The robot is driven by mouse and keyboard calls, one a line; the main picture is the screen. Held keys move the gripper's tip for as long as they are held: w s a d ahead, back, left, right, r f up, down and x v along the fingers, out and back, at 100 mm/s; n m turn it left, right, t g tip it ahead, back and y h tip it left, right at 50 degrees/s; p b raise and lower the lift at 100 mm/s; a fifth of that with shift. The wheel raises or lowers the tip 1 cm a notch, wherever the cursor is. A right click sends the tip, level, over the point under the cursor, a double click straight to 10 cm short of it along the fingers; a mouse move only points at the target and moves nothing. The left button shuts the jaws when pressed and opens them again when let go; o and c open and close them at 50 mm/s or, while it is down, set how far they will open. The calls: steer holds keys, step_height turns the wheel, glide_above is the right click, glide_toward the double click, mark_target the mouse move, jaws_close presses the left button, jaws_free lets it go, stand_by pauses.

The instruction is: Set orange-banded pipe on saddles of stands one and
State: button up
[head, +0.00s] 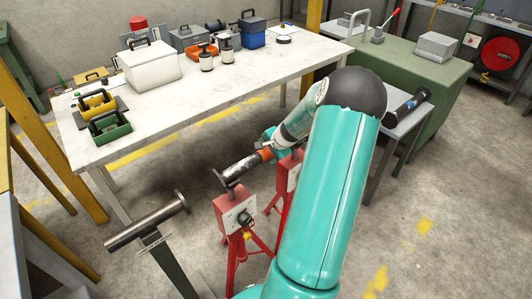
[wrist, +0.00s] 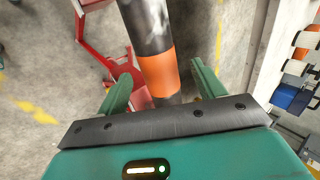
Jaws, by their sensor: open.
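The orange-banded pipe (head: 241,168) is dark grey with a flange at its near-left end. It lies at the two red stands, its flanged end above the nearer red stand (head: 234,212). The farther red stand (head: 286,174) is partly behind my arm. Whether the pipe rests fully in both saddles cannot be told. In the wrist view the pipe's orange band (wrist: 158,73) lies between the fingers of my gripper (wrist: 160,86). The fingers are open, one on each side, with visible gaps to the pipe. The pipe's far end is hidden by my gripper and arm.
Another flanged grey pipe (head: 143,223) lies on a grey stand at left. A dark pipe with a blue band (head: 408,106) lies on a small table at right. A white workbench (head: 215,85) with boxes and toolboxes stands behind. Floor at the right front is clear.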

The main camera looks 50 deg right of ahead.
steer(key=v, duration=1.1)
steer(key=shift+r, duration=0.25)
steer(key=w+a+r+n, duration=0.2)
steer(key=a+r+n, duration=0.15)
steer(key=a, duration=0.45)
steer(key=w+a+r+n+g+y, duration=0.1)
steer(key=w+a+r+n, duration=0.25)
steer(key=a, duration=0.45)
steer(key=w+a+r+n, duration=0.1)
steer(key=a+r+n, duration=0.25)
steer(key=a, duration=0.55)
steer(key=s+a+r+n, duration=0.3)
steer(key=s+a+n, duration=0.2)
steer(key=a, duration=0.5)
steer(key=s+a+r+n, duration=0.4)
steer(key=s+a, duration=0.3)
steer(key=a, duration=0.4)
steer(key=shift+s+a+r+n+y, duration=0.2)
steer(key=shift+s+n+y, duration=0.1)
steer(key=shift+n, duration=0.25)
